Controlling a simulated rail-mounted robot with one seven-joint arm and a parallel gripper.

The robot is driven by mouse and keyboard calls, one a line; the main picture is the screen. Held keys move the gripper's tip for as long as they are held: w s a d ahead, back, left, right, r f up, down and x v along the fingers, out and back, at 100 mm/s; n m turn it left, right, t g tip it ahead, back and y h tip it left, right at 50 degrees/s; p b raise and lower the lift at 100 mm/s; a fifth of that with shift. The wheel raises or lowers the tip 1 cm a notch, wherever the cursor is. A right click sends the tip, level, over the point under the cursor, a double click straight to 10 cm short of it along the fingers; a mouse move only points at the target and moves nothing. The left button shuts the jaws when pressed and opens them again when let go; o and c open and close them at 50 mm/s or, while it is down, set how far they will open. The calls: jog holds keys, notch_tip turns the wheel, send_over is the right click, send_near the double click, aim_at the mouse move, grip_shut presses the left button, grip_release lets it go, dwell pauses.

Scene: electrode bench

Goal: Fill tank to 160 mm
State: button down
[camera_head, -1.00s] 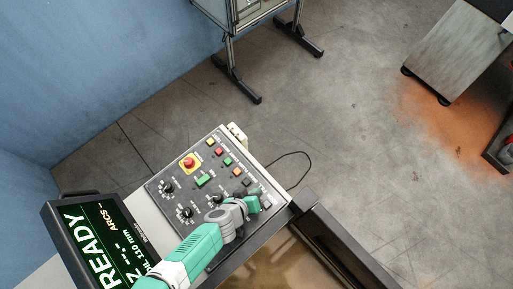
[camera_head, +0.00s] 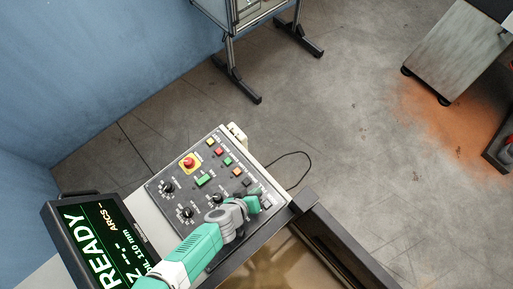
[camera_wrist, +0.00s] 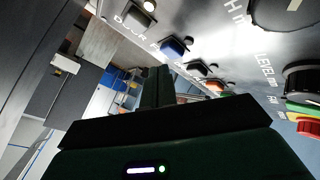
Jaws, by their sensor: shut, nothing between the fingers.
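The control panel (camera_head: 222,160) carries knobs, a red stop button on yellow, a green rocker and several coloured push buttons. My gripper (camera_head: 256,197) is shut and empty, over the panel's right-hand end by the last buttons. In the wrist view my gripper (camera_wrist: 157,88) is seen close to the panel face, with a blue button (camera_wrist: 175,46) and a black button (camera_wrist: 203,69) near its tip; I cannot tell whether it touches any. The screen (camera_head: 100,240) reads READY and an oil line of 110 mm. The tank (camera_head: 290,262) holds brownish liquid at the bottom.
The tank's dark rim (camera_head: 335,235) runs beside the panel on the right. A black cable (camera_head: 296,154) loops on the floor behind the panel. The floor between is clear.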

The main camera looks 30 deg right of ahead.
jog(key=shift+f, duration=0.45)
jog(key=shift+f+b, duration=0.45)
jog(key=shift+b, duration=0.1)
dwell(0.4)
jog(key=shift+r+p, duration=0.85)
jog(key=shift+r, duration=0.05)
notch_tip(320, 180, up, 5)
jog(key=p, duration=0.5)
jog(key=shift+r, duration=0.1)
